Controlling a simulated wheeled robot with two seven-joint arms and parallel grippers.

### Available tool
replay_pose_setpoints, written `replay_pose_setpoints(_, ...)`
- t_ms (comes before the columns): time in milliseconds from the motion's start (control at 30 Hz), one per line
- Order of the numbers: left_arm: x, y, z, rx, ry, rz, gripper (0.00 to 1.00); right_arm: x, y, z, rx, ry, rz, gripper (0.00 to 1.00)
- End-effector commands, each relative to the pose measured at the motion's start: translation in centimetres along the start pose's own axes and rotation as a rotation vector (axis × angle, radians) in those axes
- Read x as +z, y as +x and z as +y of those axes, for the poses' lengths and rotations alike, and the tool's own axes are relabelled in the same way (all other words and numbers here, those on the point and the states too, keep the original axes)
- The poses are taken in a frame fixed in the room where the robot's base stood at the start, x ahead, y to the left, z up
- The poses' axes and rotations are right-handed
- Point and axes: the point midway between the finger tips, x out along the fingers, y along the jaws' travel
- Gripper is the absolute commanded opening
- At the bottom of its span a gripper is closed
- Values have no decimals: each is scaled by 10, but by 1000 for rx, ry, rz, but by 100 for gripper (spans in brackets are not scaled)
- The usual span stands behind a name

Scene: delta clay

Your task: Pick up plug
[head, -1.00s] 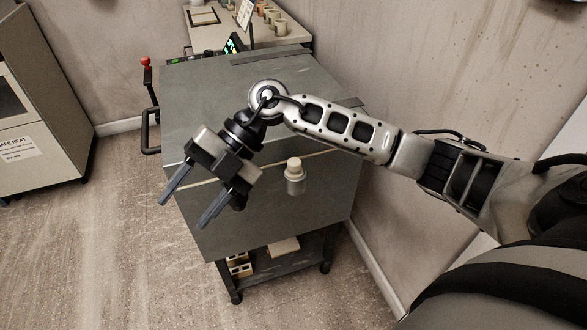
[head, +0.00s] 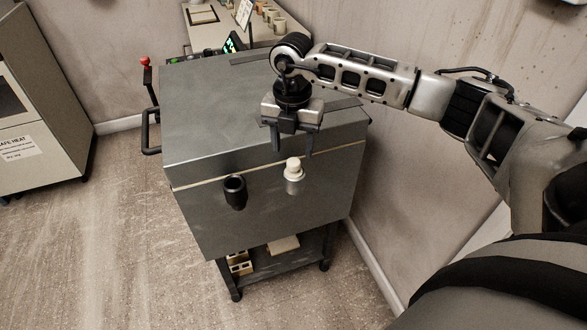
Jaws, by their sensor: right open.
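A pale cream plug (head: 293,166) with a rounded knob sits at a short metallic port (head: 295,185) on the front of the grey metal kiln-like box (head: 205,120). A second, dark tube (head: 235,190) projects from the same front face, to the left, with its top open. My right gripper (head: 292,149) is open and empty, its two fingers pointing down just above the plug in the picture. I cannot tell how far the fingertips are from the plug in depth. My left gripper is not in view.
The box stands on a dark wheeled stand with a lower shelf (head: 270,262) holding pale blocks. A handle (head: 151,130) juts from its left side. A wall is close on the right. A bench (head: 225,30) with several cups stands behind. Floor at left is clear.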

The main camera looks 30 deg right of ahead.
Motion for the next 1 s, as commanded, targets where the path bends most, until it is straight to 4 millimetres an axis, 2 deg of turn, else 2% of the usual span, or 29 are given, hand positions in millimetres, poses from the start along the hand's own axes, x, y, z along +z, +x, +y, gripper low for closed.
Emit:
replay_pose_setpoints(167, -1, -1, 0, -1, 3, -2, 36, 0, 11, 0, -1, -1, 1, 53)
replay_pose_setpoints(500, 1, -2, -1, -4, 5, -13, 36, 4, 55, 0, 0, -1, 1, 53)
replay_pose_setpoints(767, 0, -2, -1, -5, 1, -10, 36, 4, 59, 0, 1, -1, 0, 53)
replay_pose_setpoints(800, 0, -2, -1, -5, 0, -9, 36, 4, 59, 0, 1, -2, 1, 48)
replay_pose_setpoints(933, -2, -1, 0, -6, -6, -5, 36, 4, 59, 0, 1, -1, 1, 12)
replay_pose_setpoints(967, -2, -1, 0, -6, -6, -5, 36, 4, 59, 0, 1, -1, 1, 10)
replay_pose_setpoints(1000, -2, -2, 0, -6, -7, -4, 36, 4, 59, -1, 1, -1, 1, 5)
